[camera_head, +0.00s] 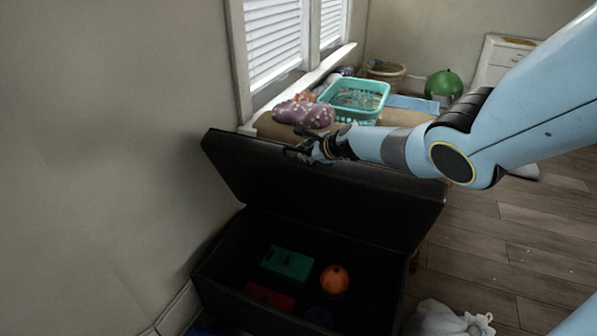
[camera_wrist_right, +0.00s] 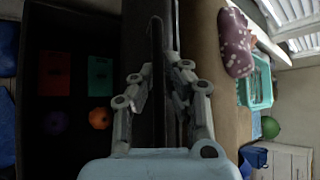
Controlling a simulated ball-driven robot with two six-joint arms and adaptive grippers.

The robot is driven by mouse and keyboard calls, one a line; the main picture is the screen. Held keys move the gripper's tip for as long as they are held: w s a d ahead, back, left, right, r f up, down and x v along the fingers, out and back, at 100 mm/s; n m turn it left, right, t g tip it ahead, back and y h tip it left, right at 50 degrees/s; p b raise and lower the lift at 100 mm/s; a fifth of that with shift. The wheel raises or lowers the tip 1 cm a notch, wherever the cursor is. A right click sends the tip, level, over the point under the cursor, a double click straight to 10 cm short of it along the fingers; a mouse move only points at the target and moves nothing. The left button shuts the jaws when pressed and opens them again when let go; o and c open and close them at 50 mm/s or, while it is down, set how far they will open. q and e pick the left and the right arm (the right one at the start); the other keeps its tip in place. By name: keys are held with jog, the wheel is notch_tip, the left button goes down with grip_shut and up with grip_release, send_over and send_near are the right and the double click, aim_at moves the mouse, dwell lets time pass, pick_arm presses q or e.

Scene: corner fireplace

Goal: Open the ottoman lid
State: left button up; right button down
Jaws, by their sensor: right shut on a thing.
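The black ottoman (camera_head: 385,295) stands by the wall with its lid (camera_head: 315,195) raised and tilted up over the open box. My right gripper (camera_head: 297,152) is at the lid's top edge, left of its middle. In the right wrist view its fingers (camera_wrist_right: 163,80) are shut on the edge of the lid (camera_wrist_right: 137,35), one finger on each side. The open box (camera_wrist_right: 45,150) shows to the left there. My left gripper is not in view.
Inside the box are a green block (camera_head: 287,263), a red block (camera_head: 268,296) and an orange ball (camera_head: 334,279). Behind the lid are a purple spotted cushion-like thing (camera_head: 303,114) and a teal basket (camera_head: 345,107). A grey-white bag-like thing (camera_head: 447,320) lies on the floor at right.

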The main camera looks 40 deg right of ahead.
jog(key=shift+w+d+r, duration=0.2)
jog(key=shift+d+r, duration=0.05)
jog(key=shift+d, duration=0.2)
jog(key=shift+w+d+r, duration=0.15)
jog(key=shift+d+r, duration=0.05)
jog(key=shift+d, duration=0.2)
jog(key=c, duration=1.4)
grip_release()
